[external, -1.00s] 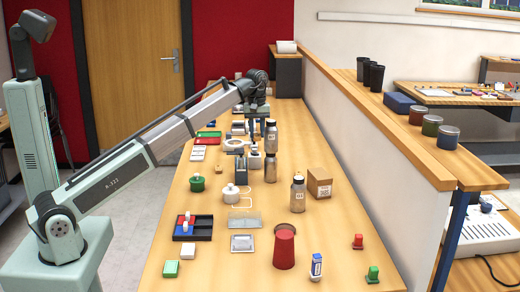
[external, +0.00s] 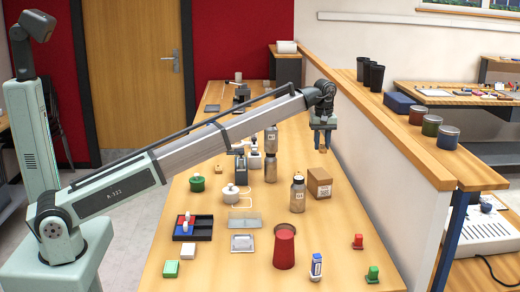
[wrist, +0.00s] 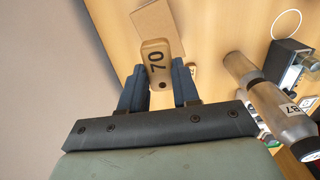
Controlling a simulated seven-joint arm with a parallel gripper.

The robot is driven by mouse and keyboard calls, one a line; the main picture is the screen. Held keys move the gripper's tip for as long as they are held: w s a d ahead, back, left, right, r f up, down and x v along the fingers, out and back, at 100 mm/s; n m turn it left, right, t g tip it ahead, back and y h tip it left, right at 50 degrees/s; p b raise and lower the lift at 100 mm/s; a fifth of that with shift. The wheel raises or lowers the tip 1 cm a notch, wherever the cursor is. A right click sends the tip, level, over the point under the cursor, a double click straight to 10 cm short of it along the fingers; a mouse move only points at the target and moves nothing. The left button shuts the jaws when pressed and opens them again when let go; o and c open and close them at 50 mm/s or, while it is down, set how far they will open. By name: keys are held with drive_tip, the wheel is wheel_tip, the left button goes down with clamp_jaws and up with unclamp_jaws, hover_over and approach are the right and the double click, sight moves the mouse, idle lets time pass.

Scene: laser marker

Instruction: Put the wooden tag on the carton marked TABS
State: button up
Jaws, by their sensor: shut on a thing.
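My gripper (external: 322,143) is shut on a wooden tag (wrist: 157,62) with a dark "70" and a dark hole, held between the two fingers. In the external view the tag (external: 322,150) is a small tan piece below the fingers, above the bench near the partition. A brown cardboard carton (external: 319,184) stands on the bench, nearer the external camera than my gripper. Its front label is too small to read. A brown box top, apparently this carton's (wrist: 158,27), shows beyond the tag in the wrist view, apart from my fingers.
Bottles (external: 298,194) stand left of the carton; one shows close at the right in the wrist view (wrist: 283,110). The low partition (external: 385,135) runs along the bench's right side. A red cup (external: 284,247) stands in front. Bench right of the carton is clear.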

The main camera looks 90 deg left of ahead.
sight(320, 173)
wheel_tip(320, 173, down, 9)
drive_tip(key=shift+f, duration=0.1)
idle(0.4)
drive_tip(key=shift+f, duration=0.15)
drive_tip(key=o, duration=1)
wheel_tip(320, 173, up, 12)
drive_tip(key=shift+r, duration=0.15)
